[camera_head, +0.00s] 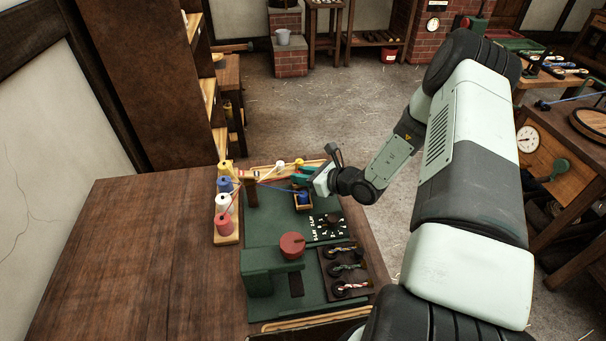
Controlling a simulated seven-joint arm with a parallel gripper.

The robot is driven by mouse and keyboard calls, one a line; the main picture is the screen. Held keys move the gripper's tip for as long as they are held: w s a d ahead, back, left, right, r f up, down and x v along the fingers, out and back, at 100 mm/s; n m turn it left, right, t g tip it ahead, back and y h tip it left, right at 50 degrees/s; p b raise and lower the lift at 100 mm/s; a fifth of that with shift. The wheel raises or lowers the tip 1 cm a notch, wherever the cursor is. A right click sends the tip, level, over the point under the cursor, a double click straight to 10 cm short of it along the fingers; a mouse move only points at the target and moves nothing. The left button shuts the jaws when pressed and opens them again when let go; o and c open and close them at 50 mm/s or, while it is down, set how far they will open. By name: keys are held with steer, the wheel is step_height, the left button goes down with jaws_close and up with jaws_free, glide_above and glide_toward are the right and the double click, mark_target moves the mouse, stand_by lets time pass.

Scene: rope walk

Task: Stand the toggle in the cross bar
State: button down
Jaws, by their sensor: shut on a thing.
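My gripper (304,174) has teal fingers. It is low over the far part of the green bench fixture (262,232), just beyond a small wooden box (303,208) with a blue thing (303,197) in it. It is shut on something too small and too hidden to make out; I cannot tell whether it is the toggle. A wooden bar (275,166) with white and yellow knobs lies along the far edge beside my gripper. I cannot tell whether this is the cross bar.
Yellow, blue, white and red spools (222,202) stand on a rack at left, with coloured strands running right. A red round knob (292,245) is on the fixture. A dark tray (347,270) with several short rope pieces lies at right. The wooden table (130,260) is clear at left.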

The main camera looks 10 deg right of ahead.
steer(key=c, duration=0.9)
jaws_free()
steer(key=shift+s+d+r, duration=0.2)
steer(key=shift+d+r, duration=0.05)
steer(key=v, duration=1.1)
steer(key=shift+s+r, duration=0.15)
steer(key=shift+s, duration=0.05)
step_height(320, 180, up, 5)
